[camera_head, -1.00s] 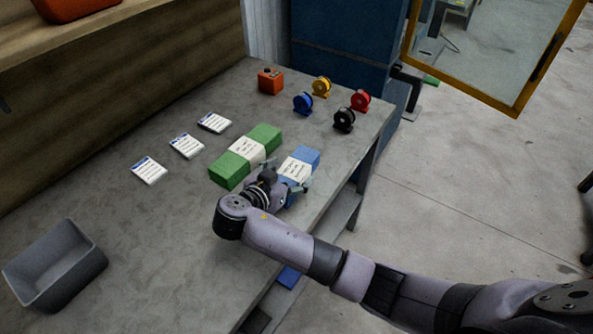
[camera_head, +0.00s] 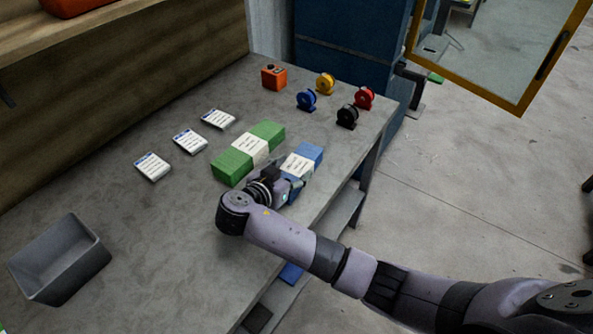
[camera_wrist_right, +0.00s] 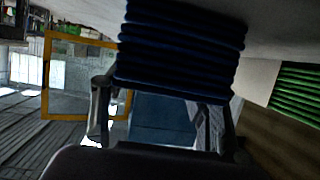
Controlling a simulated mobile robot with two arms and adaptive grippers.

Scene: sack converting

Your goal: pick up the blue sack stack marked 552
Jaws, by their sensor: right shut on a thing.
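The blue sack stack (camera_head: 311,155) lies near the front edge of the bench, with a white printed band around it; its number is too small to read. My right gripper (camera_head: 283,181) is shut on the near end of the blue stack. In the right wrist view the layered blue stack (camera_wrist_right: 182,45) sits between the two fingers of my right gripper (camera_wrist_right: 163,100). I cannot tell any gap between the stack and the bench. My left gripper is not in view.
A green banded stack (camera_head: 234,164) lies just left of the blue one. Several white cards (camera_head: 190,141), a grey bin (camera_head: 62,262), an orange box (camera_head: 274,77) and several coloured reels (camera_head: 347,116) are on the bench (camera_head: 150,225). Bare bench lies between them.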

